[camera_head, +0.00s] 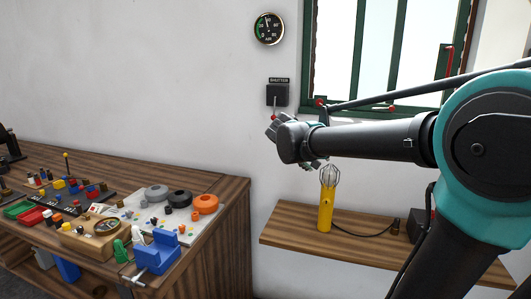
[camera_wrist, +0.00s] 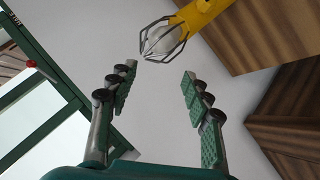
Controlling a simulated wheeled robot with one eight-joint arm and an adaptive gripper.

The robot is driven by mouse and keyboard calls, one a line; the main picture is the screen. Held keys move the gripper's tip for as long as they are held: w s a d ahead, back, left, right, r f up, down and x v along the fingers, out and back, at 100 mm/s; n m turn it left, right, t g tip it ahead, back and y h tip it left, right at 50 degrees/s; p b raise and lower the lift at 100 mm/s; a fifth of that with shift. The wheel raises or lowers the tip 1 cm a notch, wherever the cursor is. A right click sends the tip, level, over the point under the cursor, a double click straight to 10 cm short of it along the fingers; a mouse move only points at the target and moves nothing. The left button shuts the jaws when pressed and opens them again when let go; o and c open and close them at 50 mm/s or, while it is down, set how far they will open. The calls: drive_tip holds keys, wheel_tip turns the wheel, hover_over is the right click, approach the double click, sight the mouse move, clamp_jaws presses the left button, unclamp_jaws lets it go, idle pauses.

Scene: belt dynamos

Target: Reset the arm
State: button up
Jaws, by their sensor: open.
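My arm reaches in from the right in the head view, stretched to the left in front of the wall. My gripper (camera_head: 285,132) is at its end, just below the shutter switch box in the picture and above the shelf. In the wrist view my gripper (camera_wrist: 158,92) is open, its two green-padded fingers apart with nothing between them. A yellow caged work lamp (camera_head: 326,204) stands upright on the wooden shelf. The lamp (camera_wrist: 192,20) also shows in the wrist view, beyond the fingertips and apart from them.
A wooden workbench (camera_head: 222,235) at left carries reels (camera_head: 180,198), a blue holder (camera_head: 157,254) and small parts. The wooden shelf (camera_head: 292,238) is below my arm. A green-framed window (camera_head: 390,108), a switch box (camera_head: 277,95) and a gauge (camera_head: 268,28) are on the wall.

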drive_tip(key=s+d+f+m+g+y, duration=0.1)
drive_tip(key=s+f+g+y, duration=0.3)
drive_tip(key=s+f, duration=2)
wheel_tip(320, 180, down, 4)
drive_tip(key=d+y, duration=0.1)
drive_tip(key=y, duration=0.1)
drive_tip(key=shift+s+m+y, duration=0.3)
drive_tip(key=shift+s+y, duration=0.1)
